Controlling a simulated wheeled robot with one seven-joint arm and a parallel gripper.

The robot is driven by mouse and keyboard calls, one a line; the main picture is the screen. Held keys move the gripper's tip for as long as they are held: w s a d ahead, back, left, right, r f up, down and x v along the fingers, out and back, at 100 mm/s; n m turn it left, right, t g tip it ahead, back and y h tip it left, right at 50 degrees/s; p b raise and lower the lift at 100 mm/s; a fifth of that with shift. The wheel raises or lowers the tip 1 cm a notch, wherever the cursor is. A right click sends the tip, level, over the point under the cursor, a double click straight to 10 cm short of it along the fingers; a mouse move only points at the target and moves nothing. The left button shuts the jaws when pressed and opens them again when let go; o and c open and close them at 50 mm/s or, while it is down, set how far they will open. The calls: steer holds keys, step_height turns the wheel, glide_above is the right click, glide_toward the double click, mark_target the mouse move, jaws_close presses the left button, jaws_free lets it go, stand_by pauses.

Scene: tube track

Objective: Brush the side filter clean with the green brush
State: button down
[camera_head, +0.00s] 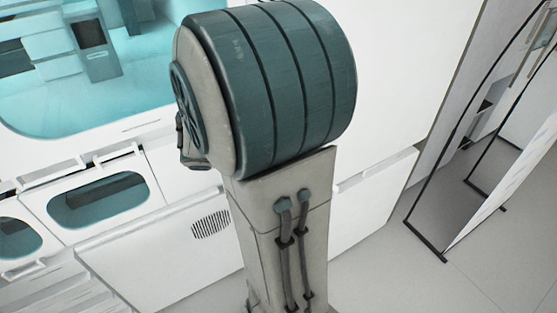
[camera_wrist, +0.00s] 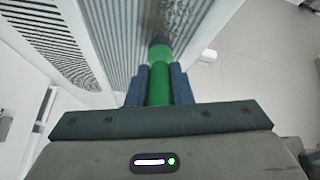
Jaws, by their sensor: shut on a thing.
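In the wrist view, my gripper (camera_wrist: 160,78) is shut on the green brush (camera_wrist: 159,88), whose green handle shows between the two blue fingers. The brush points away from the gripper, and its dark head (camera_wrist: 159,43) is at the side filter. The side filter (camera_wrist: 112,40) looks like a pale ribbed panel, with a dark, dirty-looking patch (camera_wrist: 178,16) around and beyond the brush head. I cannot tell whether the bristles touch it. In the head view, neither the gripper nor the brush can be seen.
An oval slotted grille (camera_wrist: 47,32) is on the white wall at the left of the wrist view. Pale floor (camera_wrist: 255,70) is open at the right. The head view shows a white wall with a teal window (camera_head: 45,95), a small slotted vent (camera_head: 211,224) and a dark-framed opening at right.

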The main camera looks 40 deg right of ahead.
steer(key=shift+r+p, duration=0.5)
steer(key=shift+r, duration=0.25)
steer(key=shift+f, duration=0.15)
steer(key=shift+f+b, duration=1.35)
steer(key=shift+f, duration=0.4)
steer(key=shift+r+p, duration=1)
steer(key=shift+r, duration=0.05)
steer(key=shift+r, duration=0.1)
steer(key=shift+r+p, duration=0.75)
steer(key=shift+p, duration=0.15)
